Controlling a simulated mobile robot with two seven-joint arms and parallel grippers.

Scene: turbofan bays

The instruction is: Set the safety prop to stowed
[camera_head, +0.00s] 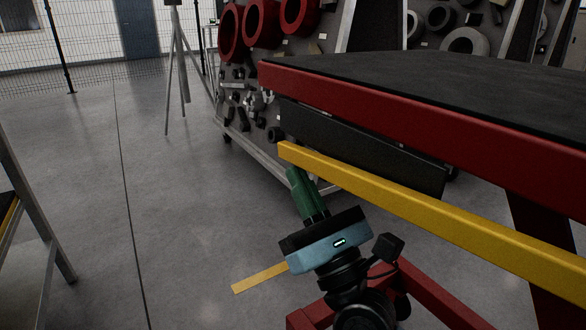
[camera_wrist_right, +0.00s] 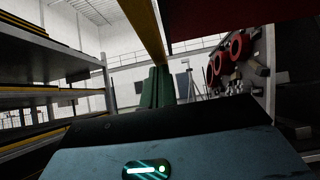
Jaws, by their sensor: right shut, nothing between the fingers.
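A long yellow bar (camera_head: 400,195), which looks like the safety prop, runs below the edge of a red-rimmed bench (camera_head: 420,125), from its free end near mid-picture down to the right edge. In the right wrist view the yellow bar (camera_wrist_right: 146,30) passes above the fingers. My right gripper (camera_head: 293,170) has green fingers, shut and empty. It points up, with its tips just under the bar's free end. I cannot tell whether they touch it. In the right wrist view the fingers (camera_wrist_right: 157,72) stand together. My left gripper is not in view.
A dark panel (camera_head: 355,140) hangs under the bench top. Red frame legs (camera_head: 440,298) stand below, close to my right arm. A short yellow strip (camera_head: 258,278) shows left of my wrist. A parts rack (camera_head: 255,110) and a tripod (camera_head: 180,70) stand behind.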

